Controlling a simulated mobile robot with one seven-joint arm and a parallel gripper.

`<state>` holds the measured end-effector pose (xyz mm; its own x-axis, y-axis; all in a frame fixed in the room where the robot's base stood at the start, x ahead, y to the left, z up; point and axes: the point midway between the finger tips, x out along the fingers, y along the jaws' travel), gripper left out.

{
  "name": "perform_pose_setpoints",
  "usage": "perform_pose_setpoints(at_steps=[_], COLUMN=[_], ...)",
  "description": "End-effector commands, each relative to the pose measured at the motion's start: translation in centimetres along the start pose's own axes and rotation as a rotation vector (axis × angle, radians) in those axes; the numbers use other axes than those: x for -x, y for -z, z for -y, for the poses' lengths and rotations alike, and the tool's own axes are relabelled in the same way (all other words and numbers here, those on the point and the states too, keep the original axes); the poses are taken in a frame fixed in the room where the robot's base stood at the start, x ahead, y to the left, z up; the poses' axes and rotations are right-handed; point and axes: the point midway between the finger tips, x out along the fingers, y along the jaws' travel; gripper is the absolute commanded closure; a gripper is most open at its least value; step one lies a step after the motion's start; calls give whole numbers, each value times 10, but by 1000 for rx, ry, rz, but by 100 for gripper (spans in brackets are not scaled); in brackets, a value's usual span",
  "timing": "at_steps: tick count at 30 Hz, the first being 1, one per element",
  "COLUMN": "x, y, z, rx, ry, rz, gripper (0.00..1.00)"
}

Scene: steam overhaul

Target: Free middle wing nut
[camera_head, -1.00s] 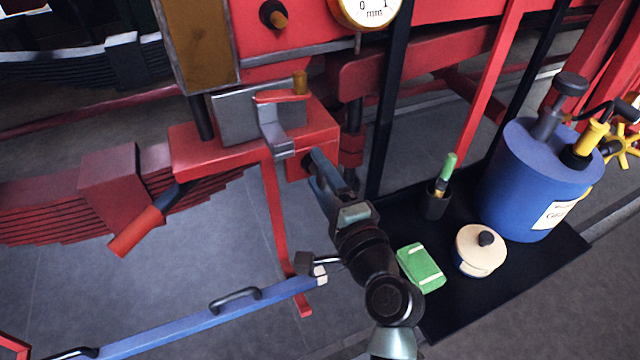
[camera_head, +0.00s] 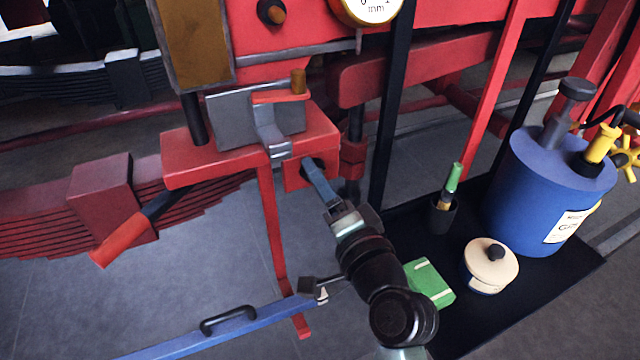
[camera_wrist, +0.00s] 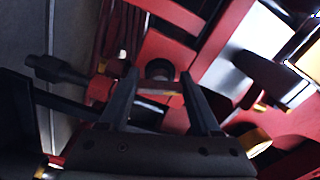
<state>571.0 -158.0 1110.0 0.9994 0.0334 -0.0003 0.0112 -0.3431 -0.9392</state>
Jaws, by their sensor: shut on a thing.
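My gripper (camera_head: 312,172) reaches up and left to the dark opening in a small red block (camera_head: 298,178), under the red ledge of the frame. In the wrist view my two dark fingers (camera_wrist: 160,85) stand well apart with a thin reddish-yellow bar-like part (camera_wrist: 160,90) across the gap between them. A dark round boss (camera_wrist: 159,68) shows just past the fingertips. The fingers are shut on this part, which may be the wing nut; its shape is too dark and small to be sure. No other wing nut is plain to me.
A grey bracket (camera_head: 230,118) with an orange lever (camera_head: 280,97) sits on the red ledge (camera_head: 190,165) above. A black tray (camera_head: 545,285) at right bears a blue canister (camera_head: 530,190), a lidded pot (camera_head: 490,265) and a green block (camera_head: 428,282). A blue bar (camera_head: 190,343) lies low left.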

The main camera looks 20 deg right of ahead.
Motion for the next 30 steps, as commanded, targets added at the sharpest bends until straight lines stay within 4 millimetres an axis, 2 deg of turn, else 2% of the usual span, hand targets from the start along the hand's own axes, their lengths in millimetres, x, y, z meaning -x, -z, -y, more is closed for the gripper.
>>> perform_pose_setpoints(at_steps=[7, 8, 12, 23, 26, 30], x=[0, 0, 0, 4, 15, 44], y=[0, 0, 0, 0, 0, 0], z=[2, 3, 2, 0, -1, -3], rx=[1, 0, 0, -2, -2, -2], ry=[5, 5, 4, 1, 0, -1], rz=[0, 0, 0, 0, 0, -2], gripper=[91, 30, 6, 6, 6, 6])
